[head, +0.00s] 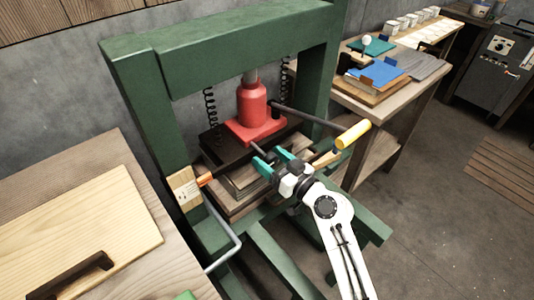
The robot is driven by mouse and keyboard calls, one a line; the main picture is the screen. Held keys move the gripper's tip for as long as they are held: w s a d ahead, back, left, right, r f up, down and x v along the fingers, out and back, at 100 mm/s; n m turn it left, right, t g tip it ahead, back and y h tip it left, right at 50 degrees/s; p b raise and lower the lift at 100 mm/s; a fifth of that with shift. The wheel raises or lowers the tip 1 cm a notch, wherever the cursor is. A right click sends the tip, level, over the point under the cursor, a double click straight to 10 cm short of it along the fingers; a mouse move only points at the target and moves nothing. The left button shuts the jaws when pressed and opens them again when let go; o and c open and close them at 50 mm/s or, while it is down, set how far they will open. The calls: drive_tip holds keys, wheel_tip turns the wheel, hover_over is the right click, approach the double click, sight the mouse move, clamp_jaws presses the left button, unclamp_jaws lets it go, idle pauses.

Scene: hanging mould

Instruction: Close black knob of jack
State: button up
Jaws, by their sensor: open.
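The red jack (251,103) stands upright on its red base inside the green press frame. A short dark piece (258,147), which looks like the black knob, sticks out at the front of the jack base. My gripper (267,157) is in front of the base, with its two teal fingers apart and pointing toward the jack. The dark piece shows by the fingertips; I cannot tell whether they touch it. Nothing is clearly held between the fingers.
A dark pump handle with a yellow grip (353,134) reaches right from the jack, above my gripper. The green frame (150,110) surrounds the jack. A wooden table (110,175) is at left; a bench with books (378,73) is at right.

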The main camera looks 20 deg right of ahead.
drive_tip(key=shift+x, duration=0.9)
drive_tip(key=c, duration=1)
